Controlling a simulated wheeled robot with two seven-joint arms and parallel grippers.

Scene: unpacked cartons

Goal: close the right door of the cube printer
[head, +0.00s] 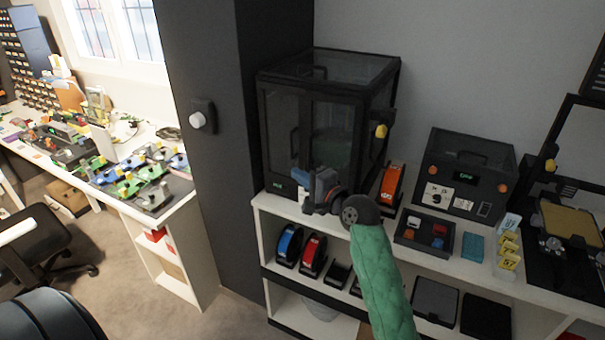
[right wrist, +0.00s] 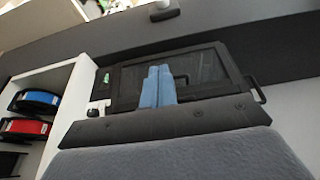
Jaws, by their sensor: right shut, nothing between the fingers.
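The cube printer (head: 325,130) is a black-framed box with clear panels on the white shelf. Its front has a left door (head: 283,130) with a dark upright handle and a right door (head: 335,130). I cannot tell the right door's exact angle. My right gripper (head: 299,178) is in front of the printer's lower front and covers part of it. In the right wrist view its blue fingers (right wrist: 157,86) are together and empty, in front of a dark-framed clear panel (right wrist: 205,72). Whether they touch it is unclear. My left gripper is out of view.
An orange-red spool holder (head: 392,184) stands right of the printer. A dark parts tray (head: 407,238) and a dark box (head: 465,170) are farther right. A tall dark cabinet (head: 215,150) is left. Blue and red spools (head: 289,243) sit on the lower shelf.

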